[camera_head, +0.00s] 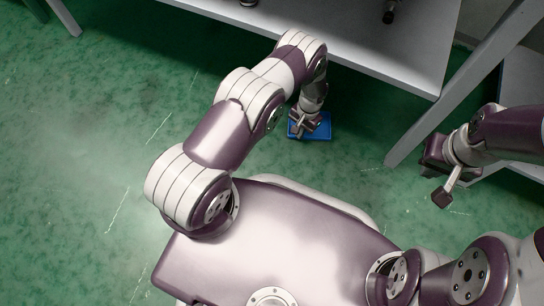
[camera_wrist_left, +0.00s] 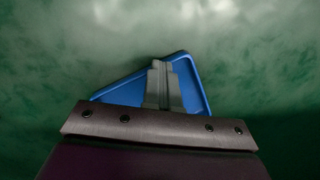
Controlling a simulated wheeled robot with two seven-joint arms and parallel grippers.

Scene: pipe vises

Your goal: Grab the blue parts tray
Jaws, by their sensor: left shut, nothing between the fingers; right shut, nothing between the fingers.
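The blue parts tray (camera_head: 323,128) lies on the green floor, below the front edge of the grey table in the head view. It also shows in the left wrist view (camera_wrist_left: 191,82), set at an angle and partly covered by my gripper. My left gripper (camera_head: 298,133) is over the tray's left part, with its fingers shut and nothing between them. In the left wrist view its fingers (camera_wrist_left: 162,64) overlap the tray; I cannot tell whether they touch it. My right gripper (camera_head: 441,198) is shut and empty, well to the right of the tray.
A grey table (camera_head: 390,50) stands at the top, with its edge close to my left forearm. A slanted grey leg (camera_head: 455,85) is between the tray and my right arm. Dark objects (camera_head: 390,12) sit on the table, cut off by the frame. The green floor at the left is clear.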

